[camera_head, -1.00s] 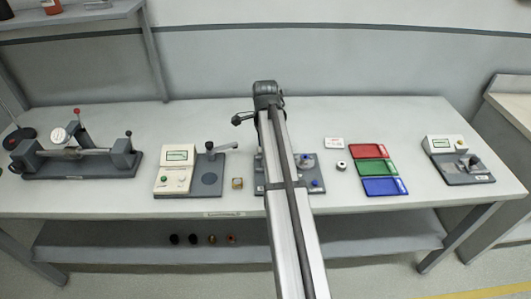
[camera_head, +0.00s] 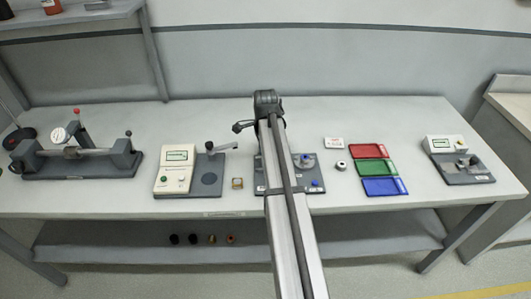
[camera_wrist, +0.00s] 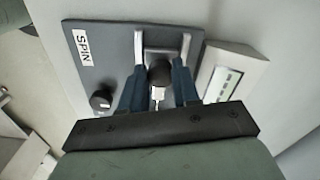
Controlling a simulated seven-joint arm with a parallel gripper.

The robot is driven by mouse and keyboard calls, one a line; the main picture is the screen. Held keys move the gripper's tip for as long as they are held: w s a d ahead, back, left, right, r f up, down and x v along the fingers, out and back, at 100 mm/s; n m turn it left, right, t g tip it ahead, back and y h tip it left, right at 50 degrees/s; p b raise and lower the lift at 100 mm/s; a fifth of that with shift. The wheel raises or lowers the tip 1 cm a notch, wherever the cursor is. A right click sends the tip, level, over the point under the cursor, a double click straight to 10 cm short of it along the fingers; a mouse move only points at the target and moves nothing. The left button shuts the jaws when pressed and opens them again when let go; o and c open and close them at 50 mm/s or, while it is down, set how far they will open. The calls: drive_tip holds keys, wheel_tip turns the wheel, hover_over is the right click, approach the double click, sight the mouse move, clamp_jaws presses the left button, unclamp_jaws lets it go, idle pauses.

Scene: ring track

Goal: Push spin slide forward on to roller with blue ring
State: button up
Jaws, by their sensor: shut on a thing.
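In the wrist view, my gripper (camera_wrist: 159,70) has its two blue fingers on either side of a dark round knob (camera_wrist: 160,76), shut on it. A light rod shows just behind the knob, between the fingers. The knob sits over a dark grey plate (camera_wrist: 112,60) with a white SPIN label (camera_wrist: 83,47). I cannot make out a blue ring or the roller there. In the head view, my arm covers part of a central plate (camera_head: 322,172) with small blue parts; my fingers are hidden.
A box with a display (camera_wrist: 228,83) stands close right of the fingers, and a black knob (camera_wrist: 101,100) left. On the bench are a dial-gauge stand (camera_head: 75,160), a cream display unit (camera_head: 175,170), red (camera_head: 368,151), green (camera_head: 375,167) and blue (camera_head: 384,186) trays, and another display unit (camera_head: 458,160).

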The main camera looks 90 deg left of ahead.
clamp_jaws()
drive_tip(key=shift+w, duration=0.1)
drive_tip(key=shift+w, duration=1.65)
drive_tip(key=o, duration=0.6)
unclamp_jaws()
drive_tip(key=shift+o, duration=0.2)
wheel_tip(320, 180, up, 14)
drive_tip(key=shift+f, duration=0.1)
